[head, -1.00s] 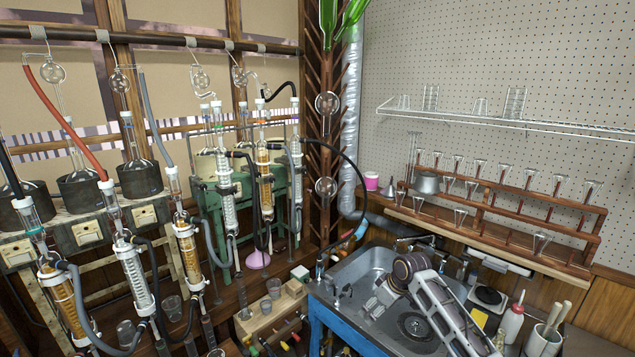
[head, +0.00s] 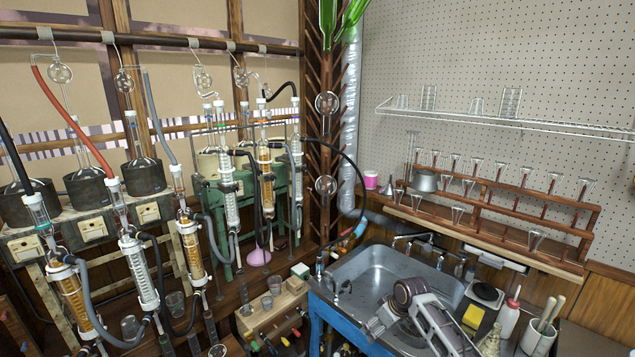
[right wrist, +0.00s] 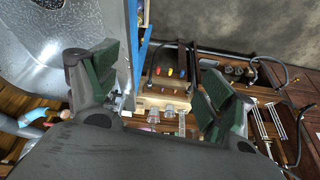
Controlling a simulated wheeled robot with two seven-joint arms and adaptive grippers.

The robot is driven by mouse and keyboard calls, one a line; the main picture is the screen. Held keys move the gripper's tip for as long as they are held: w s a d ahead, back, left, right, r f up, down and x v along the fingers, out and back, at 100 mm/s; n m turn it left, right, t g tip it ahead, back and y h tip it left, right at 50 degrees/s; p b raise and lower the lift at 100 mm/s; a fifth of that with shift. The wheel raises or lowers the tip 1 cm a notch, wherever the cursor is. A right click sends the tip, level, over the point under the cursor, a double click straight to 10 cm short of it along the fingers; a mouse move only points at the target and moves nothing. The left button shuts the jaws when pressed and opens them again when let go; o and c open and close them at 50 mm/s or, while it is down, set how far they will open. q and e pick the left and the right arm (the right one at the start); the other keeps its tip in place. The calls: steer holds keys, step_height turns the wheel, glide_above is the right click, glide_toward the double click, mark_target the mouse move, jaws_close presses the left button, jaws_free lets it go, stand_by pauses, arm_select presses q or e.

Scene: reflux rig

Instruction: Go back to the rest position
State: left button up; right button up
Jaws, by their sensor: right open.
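My right arm comes in from the lower right of the head view, over the front of the steel sink. Its gripper (head: 376,326) is small there, near the sink's front-left edge. In the right wrist view the gripper (right wrist: 162,88) is open, its two green-padded fingers wide apart with nothing between them. Below it, past the fingers, show the floor area and a wooden block with glass cups. My left gripper is in neither view.
The blue-framed sink (head: 362,268) lies under my right arm. A white bottle (head: 509,318) and a pot of pestles (head: 540,335) stand right of it. Glass condensers (head: 138,270) crowd the left. A wooden rack (head: 540,200) of glass funnels hangs along the right wall.

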steer(key=s+d+f+m+h, duration=0.1)
steer(key=s+d+f, duration=0.1)
steer(key=s+f, duration=0.7)
steer(key=s+d+f+m, duration=0.2)
steer(key=s+f, duration=0.3)
steer(key=f, duration=0.9)
steer(key=s+d+f+m+h, duration=0.1)
steer(key=s+d+f, duration=0.1)
steer(key=s+f, duration=1.25)
steer(key=s, duration=0.7)
steer(key=s+f+g, duration=0.1)
steer(key=s+f, duration=0.5)
steer(key=s, duration=0.6)
steer(key=s+f+g, duration=0.1)
steer(key=s+f, duration=0.5)
steer(key=s, duration=0.7)
steer(key=shift+d+f+m+h, duration=0.25)
steer(key=shift+m+h, duration=0.05)
steer(key=shift+h, duration=0.1)
